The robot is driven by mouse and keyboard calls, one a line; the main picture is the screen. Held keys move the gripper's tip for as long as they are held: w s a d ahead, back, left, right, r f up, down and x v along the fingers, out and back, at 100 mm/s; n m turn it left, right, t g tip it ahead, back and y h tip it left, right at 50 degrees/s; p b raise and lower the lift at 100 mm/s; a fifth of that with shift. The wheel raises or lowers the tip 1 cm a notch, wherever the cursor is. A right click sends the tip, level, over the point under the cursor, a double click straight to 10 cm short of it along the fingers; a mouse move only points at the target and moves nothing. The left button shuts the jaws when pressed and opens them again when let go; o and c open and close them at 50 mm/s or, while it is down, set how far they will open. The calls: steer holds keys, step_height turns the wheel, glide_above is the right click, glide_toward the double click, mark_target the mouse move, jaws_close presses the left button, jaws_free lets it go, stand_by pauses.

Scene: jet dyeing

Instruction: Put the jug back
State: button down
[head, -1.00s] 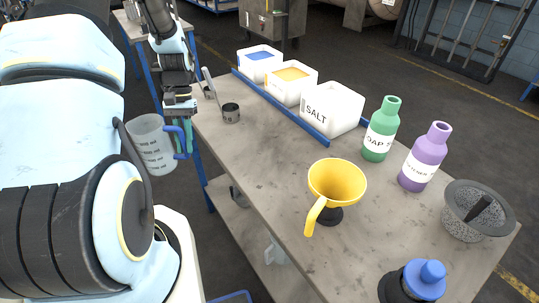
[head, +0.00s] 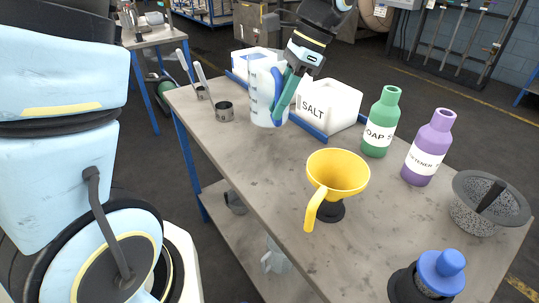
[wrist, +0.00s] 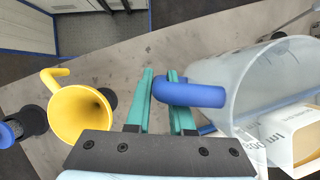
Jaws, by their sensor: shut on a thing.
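The jug (head: 262,98) is a translucent measuring jug with a blue handle. It is upright over the far part of the table, in front of the white boxes; I cannot tell whether its base touches the table. My gripper (head: 279,108) is shut on the jug's blue handle. In the wrist view, the green fingers of my gripper (wrist: 160,90) lie on both sides of the blue handle (wrist: 190,94), with the clear jug body (wrist: 262,85) to the right.
A salt box (head: 342,108) stands right of the jug, along a blue rail. A yellow funnel (head: 338,172), green bottle (head: 381,122), purple bottle (head: 429,148), grey mortar-like bowl (head: 488,203) and blue-capped container (head: 440,273) are to the right. The table's (head: 240,165) near left is clear.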

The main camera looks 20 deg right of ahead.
step_height(320, 180, down, 10)
steer(key=shift+r+p, duration=0.1)
steer(key=shift+p, duration=0.75)
steer(key=shift+f, duration=0.2)
steer(key=c, duration=0.8)
jaws_free()
steer(key=b+v, duration=0.2)
steer(key=v, duration=1)
steer(key=shift+r, duration=0.15)
steer(key=shift+s, duration=0.1)
